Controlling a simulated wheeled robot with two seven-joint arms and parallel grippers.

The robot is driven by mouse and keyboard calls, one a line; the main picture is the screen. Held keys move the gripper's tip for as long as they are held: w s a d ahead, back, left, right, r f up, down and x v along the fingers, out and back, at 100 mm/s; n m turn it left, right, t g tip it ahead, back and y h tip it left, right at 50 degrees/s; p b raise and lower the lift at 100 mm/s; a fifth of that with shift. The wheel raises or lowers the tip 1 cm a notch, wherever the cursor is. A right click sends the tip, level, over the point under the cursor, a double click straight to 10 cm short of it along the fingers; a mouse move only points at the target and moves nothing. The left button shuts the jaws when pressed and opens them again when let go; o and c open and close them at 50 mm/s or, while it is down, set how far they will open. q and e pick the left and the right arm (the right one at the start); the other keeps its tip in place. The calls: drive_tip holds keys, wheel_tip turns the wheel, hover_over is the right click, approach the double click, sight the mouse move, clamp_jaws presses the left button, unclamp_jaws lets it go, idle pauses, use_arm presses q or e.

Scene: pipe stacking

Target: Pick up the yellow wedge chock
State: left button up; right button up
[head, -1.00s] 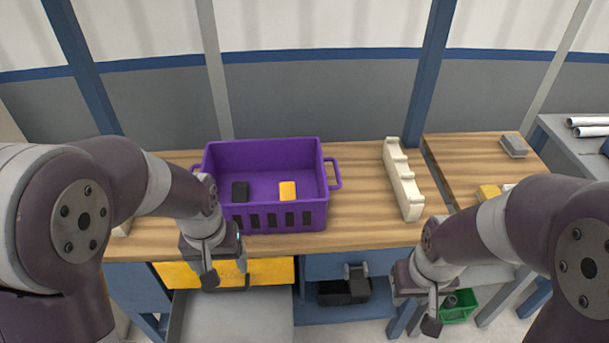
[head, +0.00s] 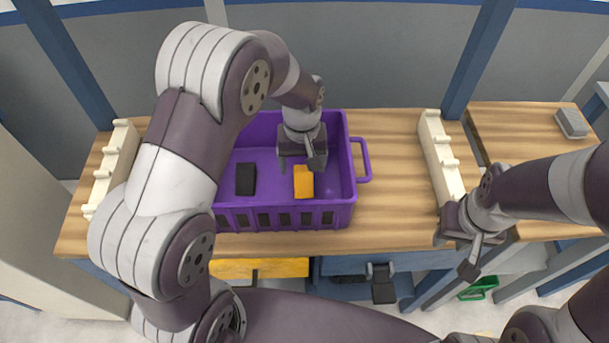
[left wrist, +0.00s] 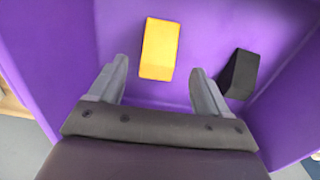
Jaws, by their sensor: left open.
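The yellow wedge chock (head: 304,184) lies in the purple crate, to the right of a black block. In the left wrist view the yellow wedge chock (left wrist: 159,46) is just beyond the fingertips and roughly centred between them. My left gripper (head: 303,164) is inside the crate's outline, above and at the far side of the chock. The left wrist view shows its two fingers (left wrist: 159,70) apart with nothing between them. My right gripper (head: 468,260) hangs near the front edge of the table at the right, and its finger opening is unclear.
The purple crate (head: 338,212) has raised walls around my left gripper. The black block (head: 246,180) also shows in the left wrist view (left wrist: 239,73). Cream notched racks stand at the left (head: 112,165) and right (head: 441,158). Bare tabletop (head: 395,190) lies right of the crate.

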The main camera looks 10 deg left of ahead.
sight(303, 174)
use_arm(q)
wheel_tip(303, 174, down, 5)
drive_tip(key=shift+w+d+f, duration=0.1)
drive_tip(key=shift+w, duration=0.05)
drive_tip(key=c, duration=1.1)
